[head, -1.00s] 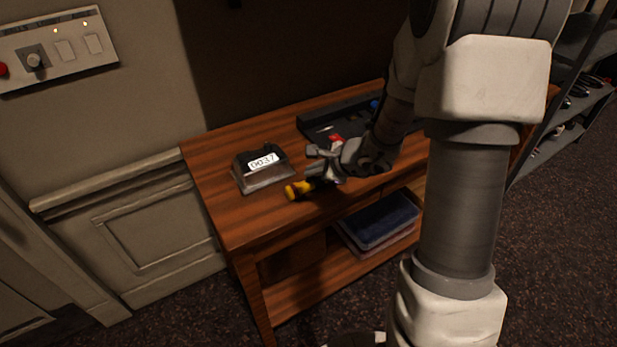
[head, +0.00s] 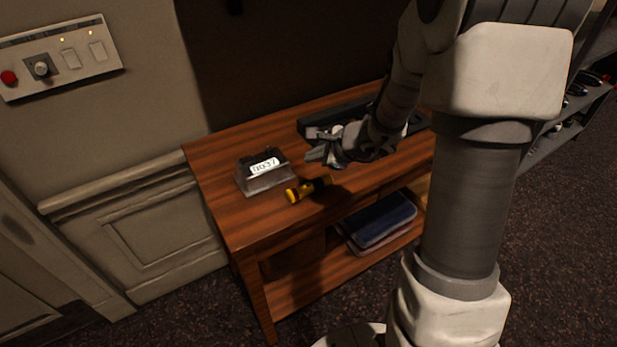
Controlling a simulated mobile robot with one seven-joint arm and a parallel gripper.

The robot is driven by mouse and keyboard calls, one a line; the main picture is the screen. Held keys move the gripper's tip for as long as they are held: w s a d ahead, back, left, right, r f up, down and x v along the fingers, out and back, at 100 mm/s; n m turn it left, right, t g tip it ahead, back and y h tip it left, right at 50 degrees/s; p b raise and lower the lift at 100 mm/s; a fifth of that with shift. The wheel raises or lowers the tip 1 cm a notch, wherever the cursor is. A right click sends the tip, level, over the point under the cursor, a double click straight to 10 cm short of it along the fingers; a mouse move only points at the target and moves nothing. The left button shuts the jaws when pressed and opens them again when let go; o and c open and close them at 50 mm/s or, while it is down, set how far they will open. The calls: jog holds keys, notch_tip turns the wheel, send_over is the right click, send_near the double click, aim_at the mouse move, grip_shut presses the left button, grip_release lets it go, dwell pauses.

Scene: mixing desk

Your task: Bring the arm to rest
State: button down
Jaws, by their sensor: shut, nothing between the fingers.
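My arm comes down from the top right of the head view. My gripper (head: 314,145) is above the wooden desk (head: 222,203), with its fingers pointing left. It is shut and holds nothing.
A grey box with a label reading 0037 (head: 264,170) stands left of the gripper. A black tray (head: 345,113) lies behind the gripper, partly hidden. Blue folded items (head: 383,217) are on the lower shelf. A wall panel (head: 62,60) is at left, a rack (head: 560,130) at right.

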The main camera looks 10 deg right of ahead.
jog(key=shift+r, duration=0.1)
dwell(0.4)
jog(key=s+a+r+n+g+y, duration=0.1)
jog(key=s+a+r+n, duration=0.3)
jog(key=s+r+n, duration=0.25)
jog(key=s+a+r+n+g, duration=0.1)
jog(key=s+a+r+n, duration=0.35)
jog(key=r, duration=0.25)
jog(key=s+d+r+n+h, duration=0.2)
jog(key=s+d+n, duration=0.1)
jog(key=s+n, duration=0.2)
jog(key=s+d+r+n+h+p, duration=0.1)
jog(key=s+d+r+n+h, duration=0.2)
jog(key=s, duration=0.7)
jog(key=shift+d+n+p, duration=0.3)
jog(key=shift+d+n, duration=0.5)
jog(key=shift+n, duration=0.2)
jog(key=shift+r, duration=0.1)
